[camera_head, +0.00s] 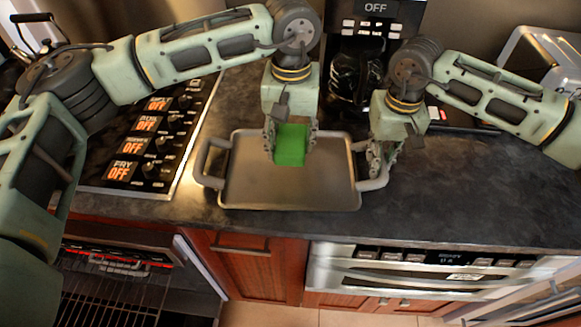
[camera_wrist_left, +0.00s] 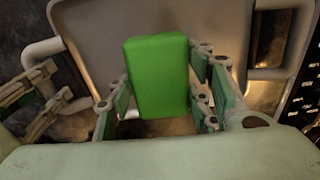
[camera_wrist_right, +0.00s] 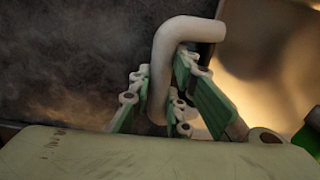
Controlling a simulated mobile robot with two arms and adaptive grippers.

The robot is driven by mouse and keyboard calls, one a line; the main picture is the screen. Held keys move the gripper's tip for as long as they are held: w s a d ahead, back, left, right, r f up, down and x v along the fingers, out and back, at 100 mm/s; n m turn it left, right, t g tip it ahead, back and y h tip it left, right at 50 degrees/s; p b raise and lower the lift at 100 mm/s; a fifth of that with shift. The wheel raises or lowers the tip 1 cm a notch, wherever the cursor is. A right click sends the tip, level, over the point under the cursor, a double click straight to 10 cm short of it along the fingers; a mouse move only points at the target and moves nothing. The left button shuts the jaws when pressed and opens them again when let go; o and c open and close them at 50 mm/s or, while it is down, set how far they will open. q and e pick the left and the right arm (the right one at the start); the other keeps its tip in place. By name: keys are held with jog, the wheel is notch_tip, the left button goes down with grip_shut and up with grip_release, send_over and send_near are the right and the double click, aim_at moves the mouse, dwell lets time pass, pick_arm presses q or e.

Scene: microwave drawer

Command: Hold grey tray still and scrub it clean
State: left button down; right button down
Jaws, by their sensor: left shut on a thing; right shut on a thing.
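The grey tray (camera_head: 255,188) lies flat on the dark counter, with a looped handle at its left and right ends. My left gripper (camera_head: 290,140) is shut on a green sponge (camera_head: 290,150) over the middle of the tray. The sponge also shows between the fingers in the left wrist view (camera_wrist_left: 158,78). Whether it touches the tray's surface I cannot tell. My right gripper (camera_head: 375,160) is shut on the tray's right handle (camera_head: 374,184). In the right wrist view, the handle (camera_wrist_right: 160,70) runs between the fingers.
A cooktop (camera_head: 150,135) with control knobs is left of the tray. A coffee machine (camera_head: 365,50) stands behind it. A metal toaster (camera_head: 540,60) is at the back right. The counter right of the tray (camera_head: 460,190) is clear. An oven drawer (camera_head: 420,268) is below the front edge.

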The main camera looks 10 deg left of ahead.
pick_arm(q)
jog(key=shift+a, duration=4.55)
pick_arm(e)
jog(key=c, duration=0.9)
grip_release()
jog(key=shift+r, duration=0.2)
pick_arm(q)
jog(key=shift+r+p, duration=1.4)
jog(key=shift+p, duration=0.05)
pick_arm(e)
jog(key=shift+r, duration=3.3)
jog(key=o, duration=0.5)
